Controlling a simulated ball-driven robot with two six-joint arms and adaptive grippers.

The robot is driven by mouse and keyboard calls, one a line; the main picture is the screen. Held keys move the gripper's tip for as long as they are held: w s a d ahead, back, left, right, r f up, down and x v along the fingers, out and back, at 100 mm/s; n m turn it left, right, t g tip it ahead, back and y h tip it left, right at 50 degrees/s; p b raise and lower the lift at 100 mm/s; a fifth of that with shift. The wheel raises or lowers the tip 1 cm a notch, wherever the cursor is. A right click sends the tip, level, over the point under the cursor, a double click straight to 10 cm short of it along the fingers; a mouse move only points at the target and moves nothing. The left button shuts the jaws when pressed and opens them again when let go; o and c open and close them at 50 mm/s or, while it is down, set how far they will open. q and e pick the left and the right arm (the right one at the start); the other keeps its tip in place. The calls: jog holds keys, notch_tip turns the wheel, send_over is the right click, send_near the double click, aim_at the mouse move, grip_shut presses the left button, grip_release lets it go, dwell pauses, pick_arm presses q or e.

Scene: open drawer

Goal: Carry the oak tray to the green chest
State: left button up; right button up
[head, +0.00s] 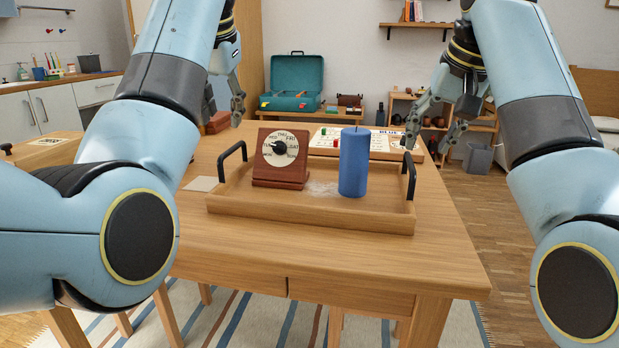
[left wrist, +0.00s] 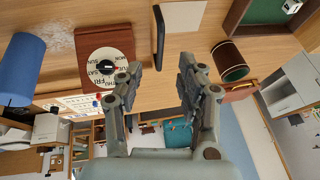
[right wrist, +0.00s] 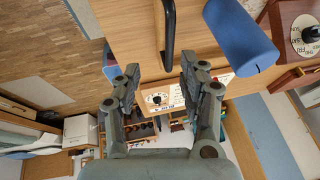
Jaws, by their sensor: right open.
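The oak tray (head: 300,211) lies flat on the wooden table with upright black handles at its left (head: 231,165) and right (head: 410,176) ends. It carries a wooden day dial (head: 280,160) and an upright blue candle (head: 354,162). The green chest (head: 297,77) stands lid open at the back. My left gripper (head: 238,105) is open and empty, above and beyond the left handle; that handle shows ahead of its fingers in the left wrist view (left wrist: 159,40). My right gripper (head: 428,143) is open near the right handle, which shows in the right wrist view (right wrist: 169,35), not clasped.
A lettered board (head: 350,143) with small pieces lies behind the tray. A pale square (head: 201,184) lies left of it. A brown cup (left wrist: 229,62) and a green-lined box (left wrist: 255,22) show in the left wrist view. A grey bin (head: 478,158) stands on the floor at right.

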aim_at(227, 152)
pick_arm(q)
jog(key=x, duration=1)
jog(key=shift+w+f, duration=0.25)
jog(key=shift+f, duration=0.1)
pick_arm(e)
jog(key=x, duration=1)
jog(key=shift+w+a+f, duration=0.15)
jog(key=shift+w+f, duration=0.1)
jog(key=shift+f, duration=0.05)
pick_arm(q)
grip_shut()
pick_arm(e)
jog(key=c, duration=0.8)
grip_shut()
pick_arm(q)
jog(key=shift+r, duration=0.15)
pick_arm(e)
jog(key=shift+r, duration=0.1)
